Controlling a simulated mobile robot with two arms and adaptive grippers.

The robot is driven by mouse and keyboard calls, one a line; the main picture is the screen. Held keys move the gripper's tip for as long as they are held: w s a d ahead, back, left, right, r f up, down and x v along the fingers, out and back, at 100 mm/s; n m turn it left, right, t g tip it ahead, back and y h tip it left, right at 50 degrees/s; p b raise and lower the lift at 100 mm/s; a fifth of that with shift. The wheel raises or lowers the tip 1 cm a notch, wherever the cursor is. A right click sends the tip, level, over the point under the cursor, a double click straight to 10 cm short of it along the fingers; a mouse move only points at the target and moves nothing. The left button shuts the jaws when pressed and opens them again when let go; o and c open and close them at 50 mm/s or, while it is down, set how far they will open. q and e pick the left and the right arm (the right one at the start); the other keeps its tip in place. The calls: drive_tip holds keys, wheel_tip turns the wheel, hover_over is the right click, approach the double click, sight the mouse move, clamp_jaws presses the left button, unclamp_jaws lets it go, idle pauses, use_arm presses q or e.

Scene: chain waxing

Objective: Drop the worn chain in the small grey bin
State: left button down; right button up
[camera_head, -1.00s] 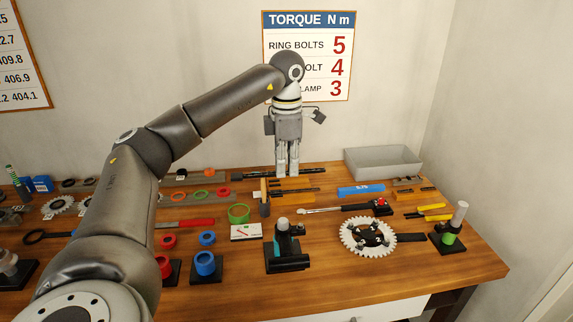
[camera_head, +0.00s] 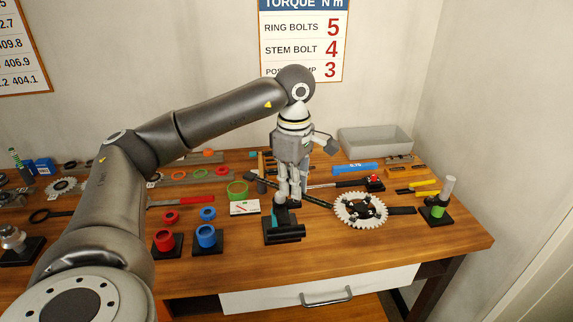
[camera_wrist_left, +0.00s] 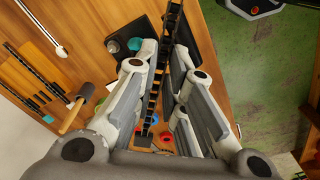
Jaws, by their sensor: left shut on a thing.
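My left gripper (camera_head: 291,196) points down over the middle of the bench, shut on the worn chain (camera_head: 318,202). The chain is a dark, thin strip reaching out on both sides of the fingers, slanting down to the right towards the white chainring. In the left wrist view the chain (camera_wrist_left: 155,95) runs lengthwise between the fingers of the gripper (camera_wrist_left: 167,62). A grey open-topped bin (camera_head: 375,142) stands at the back right of the bench, to the right of the gripper and apart from it. My right gripper is not in view.
A black stand with a turquoise part (camera_head: 283,232) is just below and in front of the gripper. A white toothed chainring (camera_head: 341,215) lies to its right. Red (camera_head: 164,240) and blue (camera_head: 206,237) cups stand left. The bench's front strip (camera_head: 380,246) is clear.

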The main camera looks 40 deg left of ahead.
use_arm(q)
drive_tip(key=s+d+f+m, duration=0.4)
drive_tip(key=s+d+m, duration=0.1)
drive_tip(key=d+m, duration=0.4)
drive_tip(key=s+d+f+m, duration=0.5)
drive_tip(key=d+m, duration=0.4)
drive_tip(key=m, duration=0.2)
drive_tip(key=shift+d, duration=0.3)
drive_tip(key=shift+s+a+f, duration=0.1)
